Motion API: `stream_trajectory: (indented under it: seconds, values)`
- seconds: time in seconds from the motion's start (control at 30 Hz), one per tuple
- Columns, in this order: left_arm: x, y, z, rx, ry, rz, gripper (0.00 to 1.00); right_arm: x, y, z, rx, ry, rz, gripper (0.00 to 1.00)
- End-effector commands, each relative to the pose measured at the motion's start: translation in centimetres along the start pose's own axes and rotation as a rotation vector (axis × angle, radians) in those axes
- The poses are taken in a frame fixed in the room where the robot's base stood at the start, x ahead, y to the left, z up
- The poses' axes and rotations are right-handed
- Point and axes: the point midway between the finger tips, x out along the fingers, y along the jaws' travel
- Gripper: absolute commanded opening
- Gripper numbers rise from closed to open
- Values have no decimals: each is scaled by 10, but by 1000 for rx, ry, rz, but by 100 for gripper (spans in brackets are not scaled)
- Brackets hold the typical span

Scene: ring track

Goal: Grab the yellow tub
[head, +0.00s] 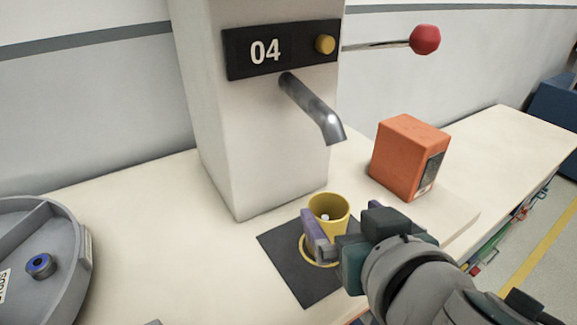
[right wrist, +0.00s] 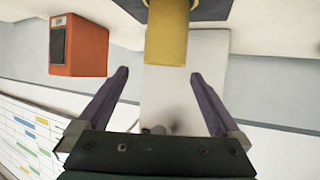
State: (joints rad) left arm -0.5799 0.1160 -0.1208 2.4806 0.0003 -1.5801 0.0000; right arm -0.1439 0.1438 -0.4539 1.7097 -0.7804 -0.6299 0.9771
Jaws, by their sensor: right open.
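The yellow tub (head: 330,203) stands upright on a dark square mat (head: 290,273) with a yellow ring, below and in front of the spout. A small pale spot shows inside it. My right gripper (head: 320,232) is at the tub's near side, with its purple fingers apart; one finger is mostly hidden in the head view. In the right wrist view the tub (right wrist: 166,35) lies in line with the gap between the open fingertips (right wrist: 160,75), at or just beyond them. No grip on it shows. My left gripper is not in view.
A white dispenser column (head: 255,140) marked 04 has a metal spout (head: 313,108) above the tub and a red-knobbed lever (head: 425,39). An orange box (head: 400,158) stands to the right.

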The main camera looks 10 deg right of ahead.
Motion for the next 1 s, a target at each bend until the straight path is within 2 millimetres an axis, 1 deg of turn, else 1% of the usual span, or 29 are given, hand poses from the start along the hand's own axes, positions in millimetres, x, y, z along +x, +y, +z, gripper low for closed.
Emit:
stream_trajectory:
  seconds: [0.17, 0.4, 0.5, 0.77, 0.8, 0.83, 1.0]
  values:
    - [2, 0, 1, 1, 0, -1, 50, 12, -2, 2, -1, 0, -1, 100]
    - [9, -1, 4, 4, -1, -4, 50, 45, -6, 7, -3, 0, 1, 100]
    - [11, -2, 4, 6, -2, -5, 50, 54, -6, 6, -1, 0, 0, 100]
    - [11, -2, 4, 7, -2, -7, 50, 57, -6, 6, 1, -1, 0, 100]
    - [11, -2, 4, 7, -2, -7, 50, 57, -6, 6, 1, -2, 0, 99]
    - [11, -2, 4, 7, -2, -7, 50, 57, -6, 6, 1, -2, 0, 96]
    - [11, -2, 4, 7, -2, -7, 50, 57, -6, 6, 1, -2, 0, 76]
